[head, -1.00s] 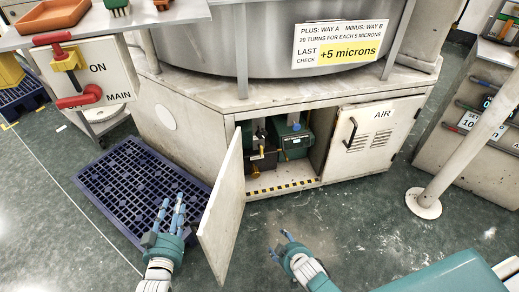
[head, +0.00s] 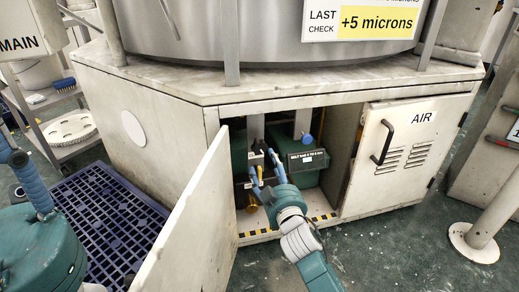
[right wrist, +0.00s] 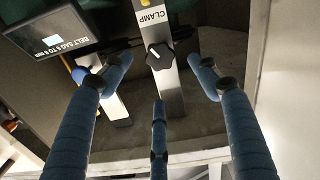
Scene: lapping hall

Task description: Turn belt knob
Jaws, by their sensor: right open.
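My right gripper (head: 262,168) is inside the open cabinet under the round machine, open and empty. In the right wrist view, its fingers (right wrist: 160,82) are spread around the line to a black lobed knob (right wrist: 160,57) with a white mark, on a metal bar labelled CLAMP. I see no contact. A blue knob (right wrist: 82,76) sits on a second bar, partly behind a finger; it also shows in the head view (head: 307,139). My left gripper (head: 30,190) is cut off at the left edge.
The open cabinet door (head: 190,235) stands left of my right arm. The closed AIR door (head: 395,155) is at right. A striped sill (head: 262,232) edges the opening. A blue pallet (head: 105,225) lies at left and a pale post (head: 490,225) stands at right.

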